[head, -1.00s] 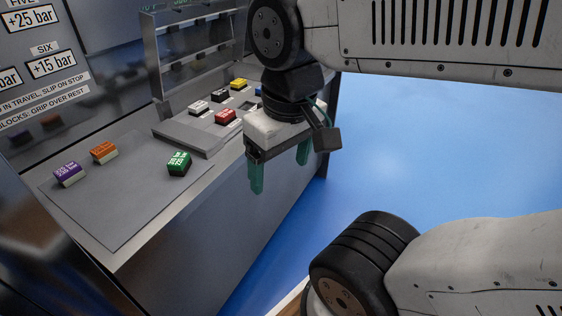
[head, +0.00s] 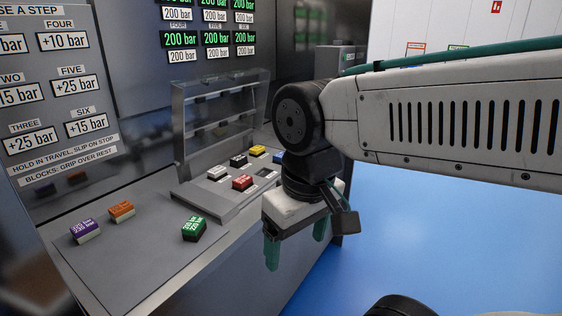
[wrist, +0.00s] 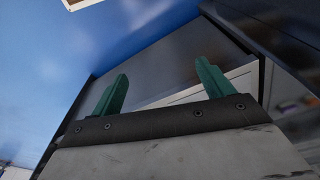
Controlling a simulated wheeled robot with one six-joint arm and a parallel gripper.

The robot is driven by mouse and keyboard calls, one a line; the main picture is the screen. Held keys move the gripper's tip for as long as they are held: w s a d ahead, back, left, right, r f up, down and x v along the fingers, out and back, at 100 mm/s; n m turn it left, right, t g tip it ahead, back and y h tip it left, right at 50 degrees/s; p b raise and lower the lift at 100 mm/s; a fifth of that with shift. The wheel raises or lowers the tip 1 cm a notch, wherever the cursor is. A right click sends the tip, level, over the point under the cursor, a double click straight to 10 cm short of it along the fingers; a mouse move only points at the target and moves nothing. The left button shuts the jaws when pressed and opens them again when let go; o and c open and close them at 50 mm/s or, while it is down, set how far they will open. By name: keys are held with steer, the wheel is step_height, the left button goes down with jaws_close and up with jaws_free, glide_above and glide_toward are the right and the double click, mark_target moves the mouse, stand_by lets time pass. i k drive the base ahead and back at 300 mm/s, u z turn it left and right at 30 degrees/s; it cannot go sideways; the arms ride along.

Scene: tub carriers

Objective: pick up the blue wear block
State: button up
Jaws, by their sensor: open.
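The blue wear block (head: 278,157) sits at the far right end of the raised grey tray (head: 207,203) in the head view. Only a small part of it shows; my arm's wrist hides the rest. My gripper (head: 296,246) is open and empty, with its green fingers pointing down. It hangs in front of the bench, nearer to the camera than the block and apart from it. In the wrist view the two green fingers (wrist: 160,88) stand apart with nothing between them. The block is not visible there.
Yellow (head: 257,151), black (head: 238,160), white (head: 217,172) and red (head: 242,182) blocks sit on the tray. Purple (head: 85,230), orange (head: 121,211) and green (head: 194,229) blocks lie on the bench top (head: 150,262).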

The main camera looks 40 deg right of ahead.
mark_target(276, 158)
steer(key=k, duration=0.3)
steer(key=z, duration=1.15)
steer(key=i, duration=1.2)
